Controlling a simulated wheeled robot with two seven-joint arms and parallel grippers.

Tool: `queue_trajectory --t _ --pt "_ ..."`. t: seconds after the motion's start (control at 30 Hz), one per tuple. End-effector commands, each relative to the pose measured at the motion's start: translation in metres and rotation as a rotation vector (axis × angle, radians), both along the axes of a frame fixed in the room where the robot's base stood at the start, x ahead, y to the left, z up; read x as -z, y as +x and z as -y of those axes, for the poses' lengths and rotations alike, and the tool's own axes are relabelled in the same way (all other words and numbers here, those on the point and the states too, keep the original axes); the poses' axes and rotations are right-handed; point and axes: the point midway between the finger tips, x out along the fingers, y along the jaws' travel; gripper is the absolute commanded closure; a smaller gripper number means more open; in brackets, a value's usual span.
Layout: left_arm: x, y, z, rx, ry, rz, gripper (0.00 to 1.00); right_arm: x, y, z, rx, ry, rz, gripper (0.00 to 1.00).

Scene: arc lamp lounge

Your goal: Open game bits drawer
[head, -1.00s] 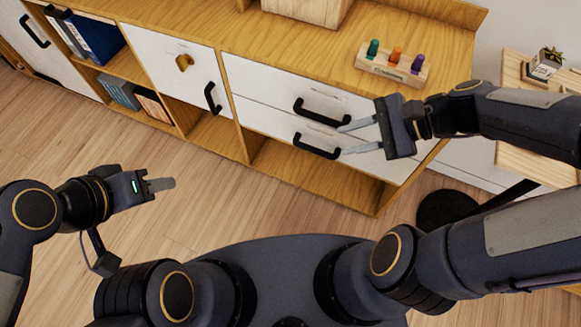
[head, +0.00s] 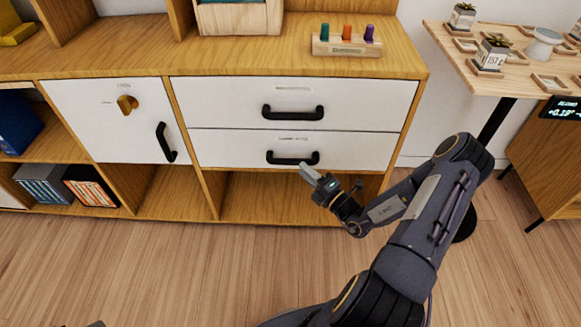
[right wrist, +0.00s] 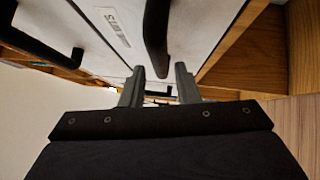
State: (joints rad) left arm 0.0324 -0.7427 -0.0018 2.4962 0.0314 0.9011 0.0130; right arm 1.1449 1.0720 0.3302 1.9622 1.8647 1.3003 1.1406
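Two white drawers sit one above the other in the wooden cabinet, the upper drawer (head: 220,97) and the lower drawer (head: 220,148). Both look shut; their small labels are unreadable in the head view. The upper drawer has a black handle (head: 293,112), the lower one another black handle (head: 293,158). My right gripper (head: 305,170) is at the right part of the lower handle. In the right wrist view its two fingers (right wrist: 160,70) are apart, with the near black handle (right wrist: 157,35) lined up between their tips; contact is unclear. My left gripper is out of view.
A white door (head: 105,120) with a black handle is left of the drawers. A wooden block with coloured pegs (head: 346,42) stands on the cabinet top. The open shelf (head: 285,197) below the drawers looks empty. A small table (head: 510,70) with potted plants is at the right.

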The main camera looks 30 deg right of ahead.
Motion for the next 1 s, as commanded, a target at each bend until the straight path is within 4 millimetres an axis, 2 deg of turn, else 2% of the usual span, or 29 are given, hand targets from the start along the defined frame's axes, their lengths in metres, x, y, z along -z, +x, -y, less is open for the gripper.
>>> queue_trajectory --t 0.1,0.3,0.67,0.73,0.9,1.0 --pt "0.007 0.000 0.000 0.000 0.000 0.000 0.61 -0.001 0.020 -0.006 -0.004 -0.003 0.003 0.71" --pt "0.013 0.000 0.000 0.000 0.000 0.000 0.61 -0.005 0.046 -0.012 -0.004 -0.005 0.003 0.71" --pt "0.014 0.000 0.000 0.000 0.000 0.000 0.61 -0.008 0.054 -0.014 -0.003 -0.003 0.000 0.71" --pt "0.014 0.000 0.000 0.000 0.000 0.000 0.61 -0.008 0.053 -0.014 -0.003 -0.003 0.000 0.77" --pt "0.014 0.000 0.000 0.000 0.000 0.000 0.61 -0.008 0.053 -0.014 -0.003 -0.003 0.000 0.99" --pt "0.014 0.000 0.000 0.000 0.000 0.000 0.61 -0.008 0.053 -0.014 -0.003 -0.004 0.001 1.00"
